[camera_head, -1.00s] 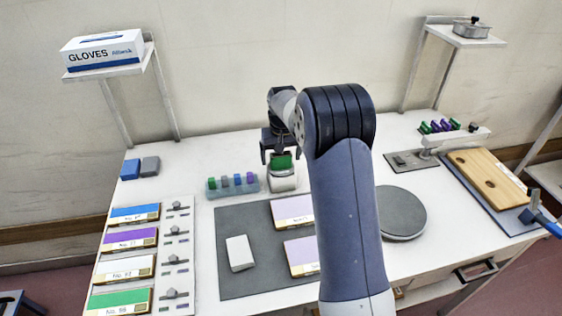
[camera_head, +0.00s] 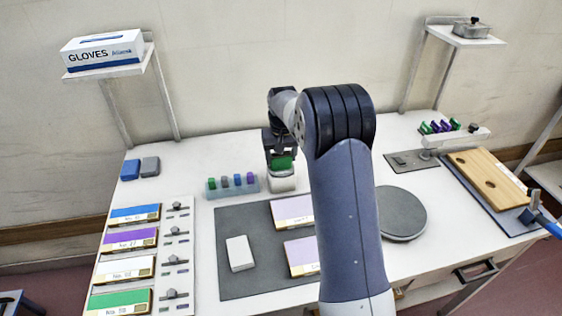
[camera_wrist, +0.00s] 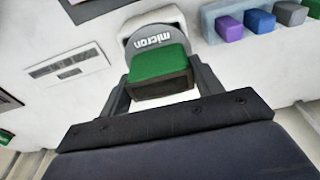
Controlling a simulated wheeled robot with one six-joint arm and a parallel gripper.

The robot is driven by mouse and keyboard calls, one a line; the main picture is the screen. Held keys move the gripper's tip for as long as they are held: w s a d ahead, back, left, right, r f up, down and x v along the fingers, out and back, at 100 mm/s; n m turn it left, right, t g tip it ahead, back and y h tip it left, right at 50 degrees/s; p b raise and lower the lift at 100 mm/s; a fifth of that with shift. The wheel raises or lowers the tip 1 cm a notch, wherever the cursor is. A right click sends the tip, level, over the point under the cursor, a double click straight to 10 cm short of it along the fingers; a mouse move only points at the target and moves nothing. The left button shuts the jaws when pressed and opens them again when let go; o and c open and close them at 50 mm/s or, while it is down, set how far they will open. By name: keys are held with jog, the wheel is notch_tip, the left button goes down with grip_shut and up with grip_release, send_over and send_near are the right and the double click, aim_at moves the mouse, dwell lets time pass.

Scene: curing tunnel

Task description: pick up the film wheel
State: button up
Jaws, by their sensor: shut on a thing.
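The film wheel shows in the wrist view as a dark grey disc (camera_wrist: 158,42) marked "micron" with a green block-shaped grip (camera_wrist: 160,72). In the head view its green part (camera_head: 281,163) sits over a small white stand (camera_head: 283,183) at the back of the table. My gripper (camera_wrist: 161,82) is shut on the green grip, one finger on each side. In the head view my gripper (camera_head: 280,155) points down at the stand. The lower part of the wheel is hidden, and I cannot tell whether it is clear of the stand.
A rack of small coloured blocks (camera_head: 232,186) stands close on the left of the stand. A dark mat (camera_head: 235,215) with cards and a white block (camera_head: 240,253) lies in front. A round grey plate (camera_head: 402,213) is to the right. Shelves stand at both back corners.

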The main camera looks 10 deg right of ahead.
jog(key=shift+r, duration=0.15)
notch_tip(320, 180, up, 10)
jog(key=shift+r, duration=0.15)
notch_tip(320, 180, up, 8)
jog(key=p, duration=0.7)
jog(key=shift+f, duration=0.25)
dwell(0.3)
